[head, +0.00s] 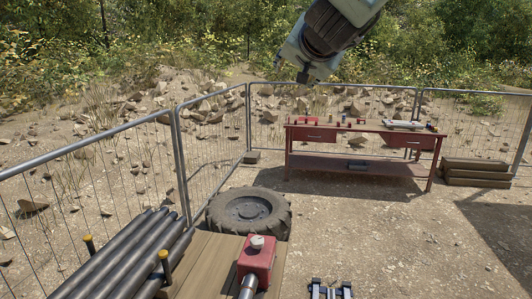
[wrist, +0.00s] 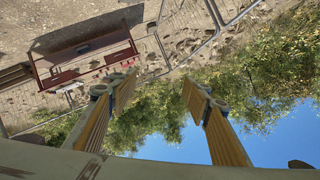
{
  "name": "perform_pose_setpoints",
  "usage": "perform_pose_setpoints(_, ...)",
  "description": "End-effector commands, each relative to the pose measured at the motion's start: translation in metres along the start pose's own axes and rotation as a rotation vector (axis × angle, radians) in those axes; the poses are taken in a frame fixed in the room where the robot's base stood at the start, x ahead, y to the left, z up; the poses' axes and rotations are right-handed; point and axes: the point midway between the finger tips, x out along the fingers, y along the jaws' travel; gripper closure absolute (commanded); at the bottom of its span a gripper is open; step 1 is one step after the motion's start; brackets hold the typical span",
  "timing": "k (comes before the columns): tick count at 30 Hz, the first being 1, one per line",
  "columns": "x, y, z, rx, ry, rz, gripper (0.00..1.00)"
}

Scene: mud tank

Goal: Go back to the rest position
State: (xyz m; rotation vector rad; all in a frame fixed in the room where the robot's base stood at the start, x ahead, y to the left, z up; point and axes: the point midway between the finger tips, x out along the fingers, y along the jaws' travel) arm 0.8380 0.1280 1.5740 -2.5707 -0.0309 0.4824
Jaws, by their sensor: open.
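My gripper (wrist: 160,88) shows in the wrist view with its two yellow-brown fingers apart and nothing between them. Behind the fingers are trees, sky and, upside down, the fenced ground. In the head view my arm hangs in from the top, right of centre, well above the ground. I cannot make out the fingers there. No object is held.
A red workbench (head: 362,170) with small items on top stands by the mesh fence (head: 212,152). A tyre (head: 249,212) lies nearer. Dark pipes (head: 125,258) and a red device (head: 257,258) on wooden boards (head: 205,262) are at the front. Timber beams (head: 477,172) lie right.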

Motion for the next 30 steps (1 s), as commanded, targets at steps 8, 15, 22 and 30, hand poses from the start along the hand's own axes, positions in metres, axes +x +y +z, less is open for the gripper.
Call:
perform_pose_setpoints(8, -0.061, 0.019, 0.045, -0.077, -0.120, -0.015, 0.56)
perform_pose_setpoints(15, -0.115, 0.043, 0.090, -0.142, -0.231, -0.009, 0.56)
perform_pose_setpoints(22, -0.169, 0.073, 0.136, -0.202, -0.337, 0.012, 0.56)
perform_pose_setpoints(30, -0.235, 0.118, 0.193, -0.270, -0.465, 0.059, 0.56)
